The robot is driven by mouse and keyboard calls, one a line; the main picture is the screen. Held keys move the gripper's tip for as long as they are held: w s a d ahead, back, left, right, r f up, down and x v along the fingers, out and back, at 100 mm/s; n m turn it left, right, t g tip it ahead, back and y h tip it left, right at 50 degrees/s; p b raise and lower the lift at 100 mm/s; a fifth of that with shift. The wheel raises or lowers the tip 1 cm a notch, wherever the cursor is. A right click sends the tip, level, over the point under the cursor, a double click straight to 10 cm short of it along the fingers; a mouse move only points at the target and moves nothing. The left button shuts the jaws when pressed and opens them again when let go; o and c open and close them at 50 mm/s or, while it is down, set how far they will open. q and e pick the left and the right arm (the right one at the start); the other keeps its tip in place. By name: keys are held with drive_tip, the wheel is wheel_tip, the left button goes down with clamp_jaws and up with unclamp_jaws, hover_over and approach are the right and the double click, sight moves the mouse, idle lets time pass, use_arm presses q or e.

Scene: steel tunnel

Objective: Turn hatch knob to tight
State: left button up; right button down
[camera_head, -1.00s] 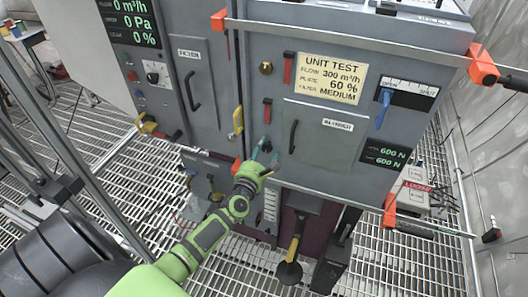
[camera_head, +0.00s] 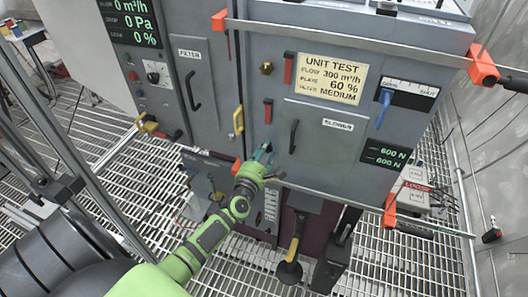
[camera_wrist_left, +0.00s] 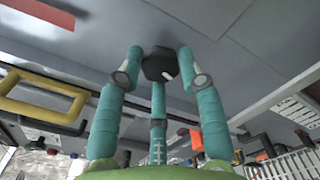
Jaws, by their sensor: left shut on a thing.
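The hatch knob (camera_wrist_left: 158,64) is a dark, faceted knob with a white mark, on the grey panel in the left wrist view. The teal fingers of my left gripper (camera_head: 265,152) reach around it from both sides and from below, and the gripper is shut on it. In the head view the fingers and green palm hide the knob at the lower left corner of the hatch (camera_head: 333,155), labelled BLOWER. My right gripper is not in view.
A yellow handle (camera_head: 238,121) stands just left of my left gripper and also shows in the left wrist view (camera_wrist_left: 40,100). A red lever (camera_head: 268,111) is above it. A blue lever (camera_head: 384,108) sits at the right. Metal grating (camera_head: 375,265) covers the floor.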

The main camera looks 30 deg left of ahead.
use_arm(q)
drive_tip(key=shift+f+m+p, duration=0.1)
drive_tip(key=shift+m+p, duration=1.65)
drive_tip(key=shift+m, duration=14.65)
drive_tip(key=o, duration=1.1)
drive_tip(key=shift+o, duration=0.2)
